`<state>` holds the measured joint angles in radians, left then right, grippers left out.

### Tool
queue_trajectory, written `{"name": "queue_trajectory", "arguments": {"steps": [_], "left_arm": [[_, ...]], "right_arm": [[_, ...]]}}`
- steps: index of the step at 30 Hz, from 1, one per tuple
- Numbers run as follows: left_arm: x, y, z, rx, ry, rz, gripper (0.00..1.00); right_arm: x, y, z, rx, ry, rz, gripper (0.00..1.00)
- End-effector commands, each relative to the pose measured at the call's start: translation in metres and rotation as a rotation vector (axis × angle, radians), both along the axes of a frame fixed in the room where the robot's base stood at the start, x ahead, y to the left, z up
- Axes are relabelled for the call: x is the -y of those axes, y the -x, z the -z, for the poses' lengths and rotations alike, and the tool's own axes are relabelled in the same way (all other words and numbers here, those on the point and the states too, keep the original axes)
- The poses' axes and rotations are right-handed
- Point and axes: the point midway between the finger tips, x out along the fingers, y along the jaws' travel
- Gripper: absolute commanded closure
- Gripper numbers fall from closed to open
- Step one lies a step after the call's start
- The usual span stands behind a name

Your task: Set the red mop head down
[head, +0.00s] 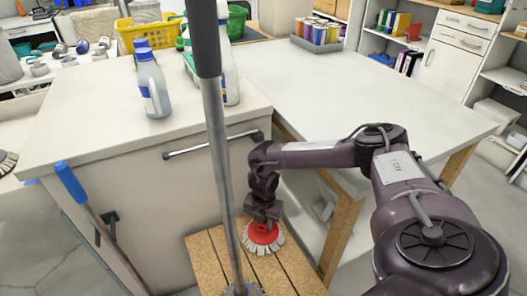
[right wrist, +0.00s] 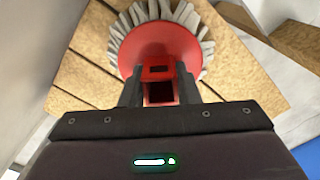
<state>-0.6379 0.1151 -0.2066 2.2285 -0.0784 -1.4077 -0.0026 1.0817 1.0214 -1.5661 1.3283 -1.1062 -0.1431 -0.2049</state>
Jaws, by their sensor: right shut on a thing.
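The red mop head (head: 263,233) has a round red top with a ring of grey-white strands. It is at the wooden slatted surface (head: 212,262) low in front of the white cabinet. My right gripper (head: 264,214) is above it, pointing down. In the right wrist view the fingers (right wrist: 159,90) are shut on the red socket of the mop head (right wrist: 155,48), and the slats lie behind its strands. I cannot tell whether the strands touch the slats. My left gripper is not in view.
A grey pole with a dark grip (head: 217,130) stands upright before the slats, left of the mop head. A blue-handled tool (head: 72,183) leans at the cabinet (head: 140,205). Bottles (head: 152,85) and a yellow basket (head: 150,32) stand on top. The white table (head: 330,90) is mostly clear.

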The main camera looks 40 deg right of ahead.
Motion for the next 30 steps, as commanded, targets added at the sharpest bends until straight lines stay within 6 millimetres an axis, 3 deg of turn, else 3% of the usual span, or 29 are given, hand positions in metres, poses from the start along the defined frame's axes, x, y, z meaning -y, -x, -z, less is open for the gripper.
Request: {"name": "queue_trajectory", "arguments": {"steps": [5,6,11,22,30], "left_arm": [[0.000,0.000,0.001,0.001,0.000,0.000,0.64],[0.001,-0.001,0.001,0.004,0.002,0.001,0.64],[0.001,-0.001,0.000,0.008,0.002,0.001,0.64],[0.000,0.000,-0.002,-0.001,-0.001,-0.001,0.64],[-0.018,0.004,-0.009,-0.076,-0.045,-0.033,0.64]], "right_arm": [[0.000,0.000,0.002,0.000,0.000,0.001,1.00],[0.000,0.000,0.003,0.000,0.000,0.001,0.70],[0.000,0.000,0.002,0.000,0.000,0.000,0.49],[0.000,0.000,-0.005,0.002,-0.001,0.000,0.49],[0.001,-0.001,-0.058,0.005,0.001,0.001,0.49]]}}
